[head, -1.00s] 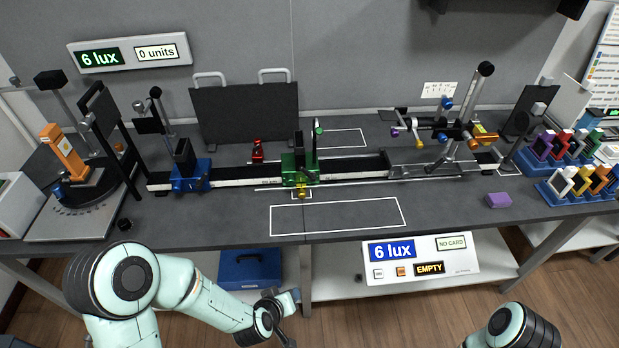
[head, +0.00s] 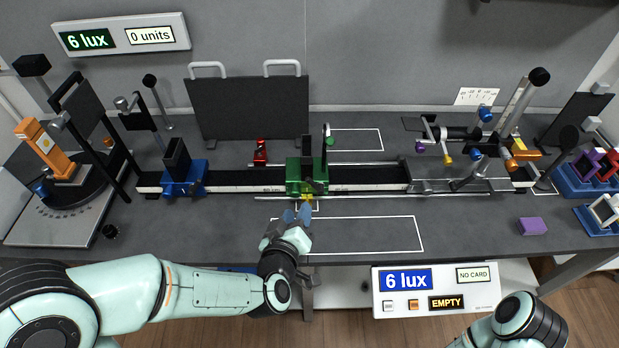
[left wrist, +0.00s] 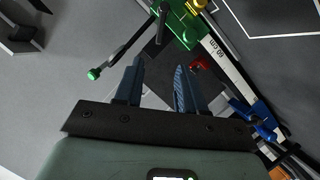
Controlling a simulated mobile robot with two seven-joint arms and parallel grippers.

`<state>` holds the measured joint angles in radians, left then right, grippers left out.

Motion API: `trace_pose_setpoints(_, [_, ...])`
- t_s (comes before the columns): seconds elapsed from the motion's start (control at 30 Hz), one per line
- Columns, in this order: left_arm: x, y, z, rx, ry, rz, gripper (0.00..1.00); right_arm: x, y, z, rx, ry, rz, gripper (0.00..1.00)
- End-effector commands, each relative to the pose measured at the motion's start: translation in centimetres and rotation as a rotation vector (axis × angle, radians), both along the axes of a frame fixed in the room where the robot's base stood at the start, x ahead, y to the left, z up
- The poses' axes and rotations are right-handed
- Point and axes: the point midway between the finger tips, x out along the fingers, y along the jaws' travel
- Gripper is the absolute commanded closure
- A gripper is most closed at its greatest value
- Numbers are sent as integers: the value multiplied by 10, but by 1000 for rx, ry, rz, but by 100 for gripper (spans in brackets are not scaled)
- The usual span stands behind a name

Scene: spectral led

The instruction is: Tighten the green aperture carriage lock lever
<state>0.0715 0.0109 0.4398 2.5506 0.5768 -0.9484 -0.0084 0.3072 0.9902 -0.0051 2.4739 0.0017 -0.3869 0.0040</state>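The green aperture carriage (head: 293,176) sits on the dark rail, with a rod bearing a green tip beside it. A yellow part (head: 308,197) shows low on the carriage's front, partly covered by my gripper; I cannot tell whether it is the lock lever or how tight it is. My left gripper (head: 297,213) is open and empty, just in front of the carriage. The left wrist view shows its two blue fingers (left wrist: 158,85) apart, with the green carriage (left wrist: 178,22), yellow part (left wrist: 197,5) and green-tipped rod (left wrist: 94,73) beyond. My right gripper is out of view.
A black panel (head: 250,107) stands at the back. A white-outlined bench area (head: 370,234) is clear. A purple block (head: 532,226) lies right.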

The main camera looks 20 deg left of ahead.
Motion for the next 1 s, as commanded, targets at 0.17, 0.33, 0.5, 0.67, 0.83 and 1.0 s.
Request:
trace_pose_setpoints(0.17, [14, 0, 0, -1, 5, -1, 61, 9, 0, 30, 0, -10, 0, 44])
trace_pose_setpoints(0.33, [38, 1, -10, -7, 1, 0, 61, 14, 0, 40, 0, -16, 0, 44])
trace_pose_setpoints(0.5, [72, 3, -23, -6, 0, 1, 61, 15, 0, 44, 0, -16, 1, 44])
trace_pose_setpoints(0.67, [99, 4, -31, -5, -1, -1, 61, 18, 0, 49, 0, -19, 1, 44])
trace_pose_setpoints(0.83, [115, 5, -37, -6, -1, -1, 61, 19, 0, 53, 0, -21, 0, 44])
trace_pose_setpoints(1.0, [120, 5, -39, -5, -1, -2, 61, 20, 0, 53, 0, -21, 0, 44])
